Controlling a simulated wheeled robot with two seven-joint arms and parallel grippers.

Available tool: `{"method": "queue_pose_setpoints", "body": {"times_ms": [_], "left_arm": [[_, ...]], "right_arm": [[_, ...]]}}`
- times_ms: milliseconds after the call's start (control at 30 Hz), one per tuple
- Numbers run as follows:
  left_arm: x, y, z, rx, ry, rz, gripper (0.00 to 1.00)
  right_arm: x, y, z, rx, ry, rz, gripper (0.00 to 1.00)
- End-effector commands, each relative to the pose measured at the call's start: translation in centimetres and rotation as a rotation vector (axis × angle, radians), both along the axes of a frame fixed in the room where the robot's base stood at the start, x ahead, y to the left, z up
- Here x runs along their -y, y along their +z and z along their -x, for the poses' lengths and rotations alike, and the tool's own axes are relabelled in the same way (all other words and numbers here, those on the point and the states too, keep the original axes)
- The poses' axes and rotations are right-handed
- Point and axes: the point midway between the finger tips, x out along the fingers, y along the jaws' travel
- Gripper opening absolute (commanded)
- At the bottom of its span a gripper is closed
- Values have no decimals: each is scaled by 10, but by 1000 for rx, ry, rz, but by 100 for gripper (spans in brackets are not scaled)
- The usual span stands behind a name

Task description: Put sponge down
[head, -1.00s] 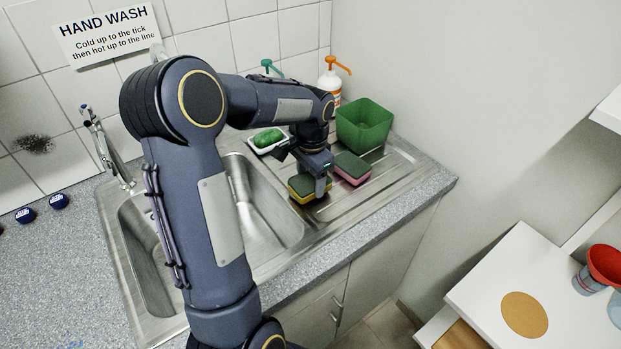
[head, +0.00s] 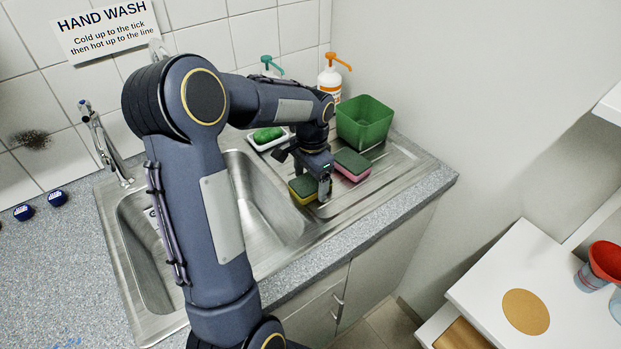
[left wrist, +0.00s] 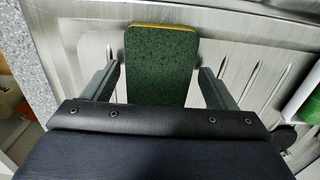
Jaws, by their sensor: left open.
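A yellow sponge with a green top (head: 302,187) lies flat on the ribbed steel drainboard (head: 345,203), right of the sink bowl. In the left wrist view the same sponge (left wrist: 162,62) lies between the spread fingers with a gap on each side. My left gripper (head: 318,190) is open, low over the drainboard at the sponge, and hides part of it in the head view. A pink sponge with a green top (head: 352,165) lies just to the right of the gripper. My right gripper is not in view.
A green tub (head: 364,122) stands at the back of the drainboard. A green soap bar (head: 268,135) sits in a white dish (head: 284,142) behind the gripper. A white bottle with an orange pump (head: 329,83) stands by the wall. The sink bowl (head: 262,205) is empty where visible.

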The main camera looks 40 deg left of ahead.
Motion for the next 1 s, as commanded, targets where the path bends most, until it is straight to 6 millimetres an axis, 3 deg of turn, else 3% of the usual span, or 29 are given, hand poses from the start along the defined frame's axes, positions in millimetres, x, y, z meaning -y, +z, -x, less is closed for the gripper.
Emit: {"method": "queue_pose_setpoints", "body": {"times_ms": [167,333,700,1000], "left_arm": [[0,2,0,0,0,0,79],[0,20,-1,5,1,-2,79],[1,100,-3,4,0,-1,79],[1,131,-2,1,0,-1,79]], "right_arm": [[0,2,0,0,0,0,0],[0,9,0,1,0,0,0],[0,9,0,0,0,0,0],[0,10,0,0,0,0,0]]}}
